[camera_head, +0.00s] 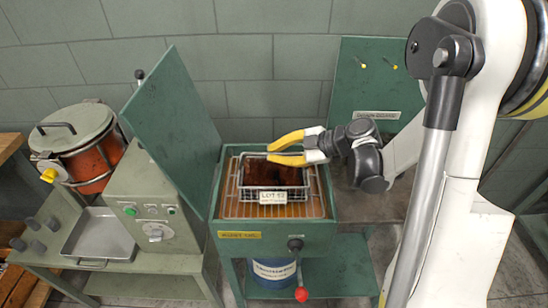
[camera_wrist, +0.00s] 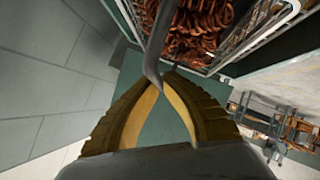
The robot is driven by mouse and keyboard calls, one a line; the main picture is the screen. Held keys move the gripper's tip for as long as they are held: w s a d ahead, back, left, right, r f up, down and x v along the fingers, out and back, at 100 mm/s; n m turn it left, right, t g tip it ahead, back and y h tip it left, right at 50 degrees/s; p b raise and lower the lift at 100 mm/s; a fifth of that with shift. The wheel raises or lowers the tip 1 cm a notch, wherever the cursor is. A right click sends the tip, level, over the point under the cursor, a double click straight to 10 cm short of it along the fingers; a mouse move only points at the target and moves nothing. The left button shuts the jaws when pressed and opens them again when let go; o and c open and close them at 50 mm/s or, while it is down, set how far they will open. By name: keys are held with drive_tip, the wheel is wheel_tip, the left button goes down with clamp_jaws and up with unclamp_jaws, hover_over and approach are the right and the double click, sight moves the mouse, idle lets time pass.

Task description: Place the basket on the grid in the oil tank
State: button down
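The wire basket (camera_head: 273,194) carries a white lot label and is at the oil tank (camera_head: 275,229), over its wire grid (camera_head: 230,201). In the wrist view, the basket (camera_wrist: 272,27) shows reddish-brown coiled springs inside. A grey bar (camera_wrist: 156,50), which looks like its handle, runs to my fingertips. My gripper (camera_head: 268,153) has yellow fingers and reaches in from the right above the basket. In the wrist view, my gripper (camera_wrist: 170,78) has its fingertips closed in on the bar. I cannot tell whether the basket rests on the grid or hangs just above it.
The tank's green lid (camera_head: 172,108) stands open at the left. A control box (camera_head: 155,205), a metal tray (camera_head: 100,235) and a drum with orange sides (camera_head: 88,165) are farther left. A green board (camera_head: 370,85) stands behind. A red-knobbed lever (camera_head: 301,293) sticks out in front.

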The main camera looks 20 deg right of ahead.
drive_tip(key=shift+r, duration=0.1)
drive_tip(key=c, duration=2)
unclamp_jaws()
drive_tip(key=o, duration=0.4)
